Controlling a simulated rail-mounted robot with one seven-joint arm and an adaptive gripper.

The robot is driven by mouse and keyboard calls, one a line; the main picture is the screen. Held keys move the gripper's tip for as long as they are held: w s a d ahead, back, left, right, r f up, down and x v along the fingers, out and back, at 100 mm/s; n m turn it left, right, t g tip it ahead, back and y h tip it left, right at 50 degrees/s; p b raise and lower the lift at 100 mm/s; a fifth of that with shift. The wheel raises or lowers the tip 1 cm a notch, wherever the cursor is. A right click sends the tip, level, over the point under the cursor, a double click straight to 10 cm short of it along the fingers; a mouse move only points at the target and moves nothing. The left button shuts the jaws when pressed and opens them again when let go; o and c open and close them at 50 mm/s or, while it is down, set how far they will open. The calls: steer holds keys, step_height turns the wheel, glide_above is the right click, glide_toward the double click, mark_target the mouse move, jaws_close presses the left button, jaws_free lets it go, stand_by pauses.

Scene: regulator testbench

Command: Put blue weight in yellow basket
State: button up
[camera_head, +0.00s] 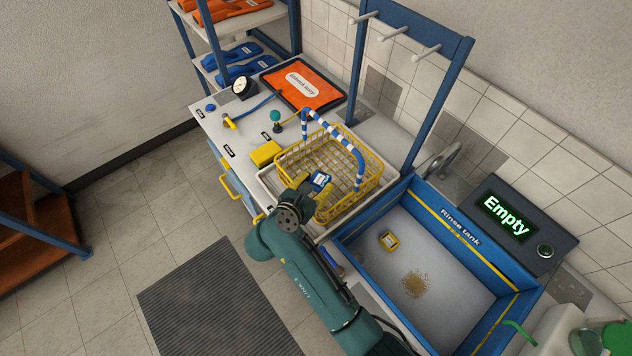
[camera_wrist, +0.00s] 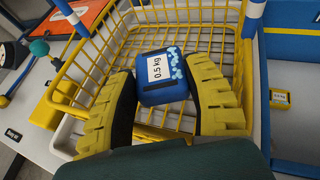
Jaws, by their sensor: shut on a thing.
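The blue weight (camera_head: 320,180), marked 0.5 kg, is between the yellow fingers of my gripper (camera_head: 317,184). In the wrist view, the blue weight (camera_wrist: 161,72) sits between both fingers of my gripper (camera_wrist: 160,82), which is shut on it. The exact height above that floor is hard to tell.
The striped handle (camera_head: 360,172) arches beside my gripper. To the right is the blue rinse tank (camera_head: 455,222), with a small yellow weight (camera_head: 388,241) inside. A yellow block (camera_head: 265,153), a gauge (camera_head: 243,86) and an orange board (camera_head: 302,84) are on the counter.

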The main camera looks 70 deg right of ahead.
steer(key=shift+w+r, duration=0.1)
steer(key=shift+r, duration=0.05)
steer(key=shift+f+b, duration=0.5)
steer(key=shift+f, duration=0.2)
steer(key=o, duration=1.2)
steer(key=shift+f, duration=0.3)
steer(key=shift+r+p, duration=0.3)
steer(key=shift+r, duration=0.05)
steer(key=r+v, duration=0.1)
steer(key=v, duration=1.1)
steer(key=shift+b, duration=0.45)
